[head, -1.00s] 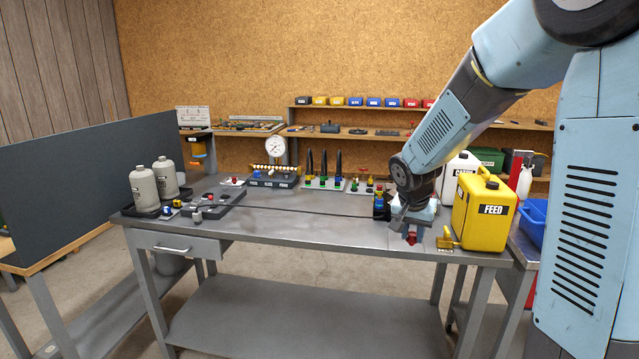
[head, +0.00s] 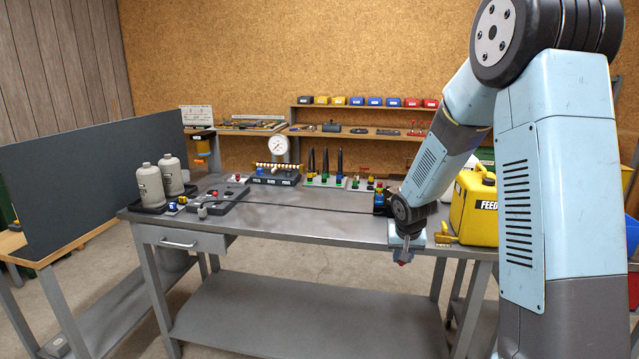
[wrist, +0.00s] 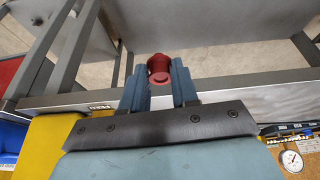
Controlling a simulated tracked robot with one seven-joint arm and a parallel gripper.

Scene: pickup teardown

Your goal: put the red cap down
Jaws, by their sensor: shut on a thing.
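The red cap (wrist: 159,68) is between the two blue fingers of my gripper (wrist: 159,80) in the wrist view. The fingers are shut on it. In the head view, my gripper (head: 402,254) points down at the front edge of the grey workbench (head: 300,222), and the red cap (head: 402,263) shows small at its tip. The cap appears to be held off the bench, in front of its edge. The fingers are too small in the head view to make out.
The yellow FEED jug (head: 472,215) stands on the bench's right end, close to my arm. A small brass-coloured fitting (head: 444,238) lies by the front edge. Two grey bottles (head: 151,187) stand at the left. The bench's middle front is largely clear.

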